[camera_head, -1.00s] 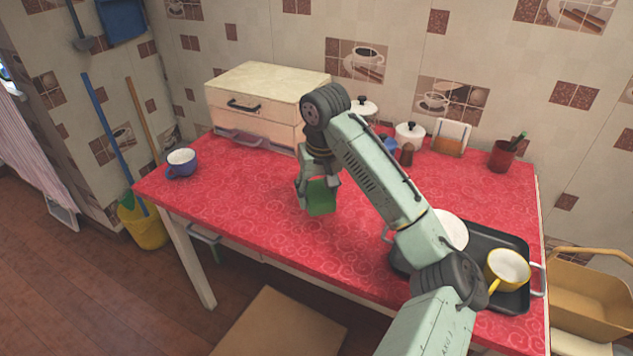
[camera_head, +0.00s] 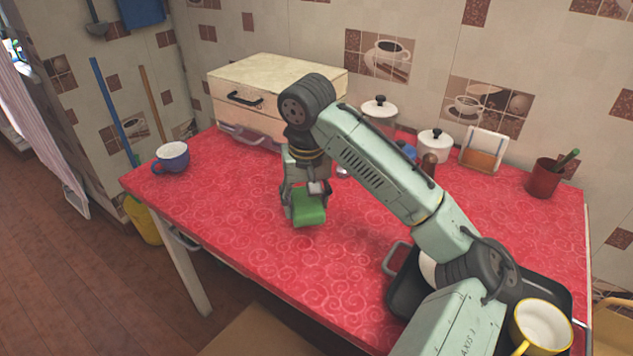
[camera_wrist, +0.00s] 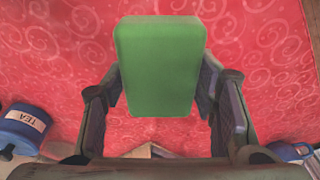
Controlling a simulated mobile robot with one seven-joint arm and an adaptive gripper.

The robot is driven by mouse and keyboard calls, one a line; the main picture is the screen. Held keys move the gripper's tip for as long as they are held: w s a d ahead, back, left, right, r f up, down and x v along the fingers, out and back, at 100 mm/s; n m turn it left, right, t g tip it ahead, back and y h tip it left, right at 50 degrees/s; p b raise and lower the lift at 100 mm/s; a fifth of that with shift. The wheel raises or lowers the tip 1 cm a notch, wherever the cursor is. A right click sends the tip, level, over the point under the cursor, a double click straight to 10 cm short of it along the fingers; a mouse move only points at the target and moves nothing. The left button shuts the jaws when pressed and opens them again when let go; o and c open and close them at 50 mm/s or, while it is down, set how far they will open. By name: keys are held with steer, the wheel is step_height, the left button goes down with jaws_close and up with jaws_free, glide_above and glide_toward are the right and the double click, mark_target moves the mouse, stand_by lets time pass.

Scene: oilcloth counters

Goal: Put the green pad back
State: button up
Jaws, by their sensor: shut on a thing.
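The green pad (camera_head: 309,209) is a flat-faced block with rounded corners. In the head view it hangs at my gripper (camera_head: 306,196), over the middle-left of the red table, and looks slightly above or at the cloth. In the wrist view the pad (camera_wrist: 158,66) fills the space between the two fingers of my gripper (camera_wrist: 159,92), which is shut on its sides. Whether its lower edge touches the cloth is not clear.
A drawer box (camera_head: 270,85) stands behind my gripper, with a blue mug (camera_head: 172,157) to its left. White lidded pots (camera_head: 434,145), a tile holder (camera_head: 484,150) and a red cup (camera_head: 544,178) line the back. A dark tray (camera_head: 405,297) with a yellow pot (camera_head: 541,327) is front right.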

steer(key=w+p, duration=0.1)
steer(key=w, duration=0.4)
steer(key=w+d+p, duration=0.1)
steer(key=w, duration=0.4)
steer(key=w+d+f+p, duration=0.1)
steer(key=w+p, duration=0.1)
steer(key=w, duration=0.3)
steer(key=shift+w+d+f, duration=0.1)
steer(key=shift+w+d, duration=0.1)
steer(key=shift+f+p, duration=0.6)
steer(key=shift+f, duration=1.25)
steer(key=shift+f, duration=0.1)
steer(key=o, duration=0.7)
steer(key=shift+f, duration=0.1)
steer(key=shift+o, duration=1)
steer(key=shift+r, duration=0.25)
step_height(320, 180, up, 12)
steer(key=s+b, duration=0.1)
steer(key=b, duration=0.1)
steer(key=shift+s+d, duration=0.15)
steer(key=shift+s, duration=0.25)
